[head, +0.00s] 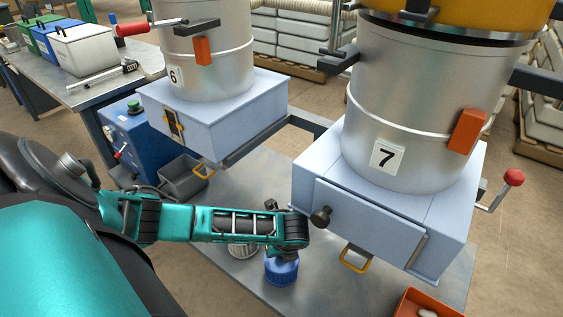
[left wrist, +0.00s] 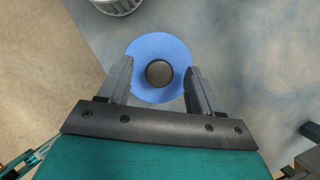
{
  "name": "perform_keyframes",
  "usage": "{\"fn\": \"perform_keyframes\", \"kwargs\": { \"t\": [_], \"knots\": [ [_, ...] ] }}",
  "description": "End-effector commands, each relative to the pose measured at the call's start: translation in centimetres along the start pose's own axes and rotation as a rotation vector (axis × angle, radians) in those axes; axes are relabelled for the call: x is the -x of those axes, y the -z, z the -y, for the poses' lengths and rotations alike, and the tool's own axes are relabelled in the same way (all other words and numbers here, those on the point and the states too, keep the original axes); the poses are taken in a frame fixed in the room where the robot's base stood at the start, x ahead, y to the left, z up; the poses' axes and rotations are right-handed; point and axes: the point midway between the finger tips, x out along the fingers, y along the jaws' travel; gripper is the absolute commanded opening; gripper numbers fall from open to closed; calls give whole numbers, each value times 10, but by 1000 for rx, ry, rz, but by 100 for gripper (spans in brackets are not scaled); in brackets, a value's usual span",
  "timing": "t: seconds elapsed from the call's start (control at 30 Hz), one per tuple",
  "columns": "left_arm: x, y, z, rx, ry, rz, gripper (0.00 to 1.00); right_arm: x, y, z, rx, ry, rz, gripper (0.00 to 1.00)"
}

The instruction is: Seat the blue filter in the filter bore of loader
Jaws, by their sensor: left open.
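The blue filter (head: 281,270) stands on the grey metal table below my left wrist. In the left wrist view it is a blue disc (left wrist: 150,47) with a dark round knob (left wrist: 159,73) in its middle. My left gripper (left wrist: 158,72) is open, with its fingers on either side of the knob and not closed on it. The gap in height between fingers and filter is hard to tell. The loader numbered 7 (head: 410,120) and the loader numbered 6 (head: 212,75) stand behind. I cannot make out the filter bore. My right gripper is out of view.
A white ribbed filter (head: 243,251) stands just left of the blue one, partly behind my arm; it also shows in the left wrist view (left wrist: 118,5). An orange-red bin (head: 428,303) is at front right. A grey bin (head: 184,178) sits below loader 6.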

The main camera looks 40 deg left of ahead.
Motion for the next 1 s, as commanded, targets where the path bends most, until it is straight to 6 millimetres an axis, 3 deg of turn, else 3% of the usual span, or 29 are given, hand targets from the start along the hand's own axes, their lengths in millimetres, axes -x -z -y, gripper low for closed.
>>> {"fn": "perform_keyframes", "kwargs": {
  "t": [0.23, 0.9, 1.0],
  "knots": [
    [-6, 3, 0, -3, 0, -3, 64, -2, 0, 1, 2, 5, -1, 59],
    [-5, 4, 0, -2, 0, -3, 0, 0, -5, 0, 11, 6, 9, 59],
    [-6, 4, 0, -2, -1, -3, 0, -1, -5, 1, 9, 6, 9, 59]
  ]
}}
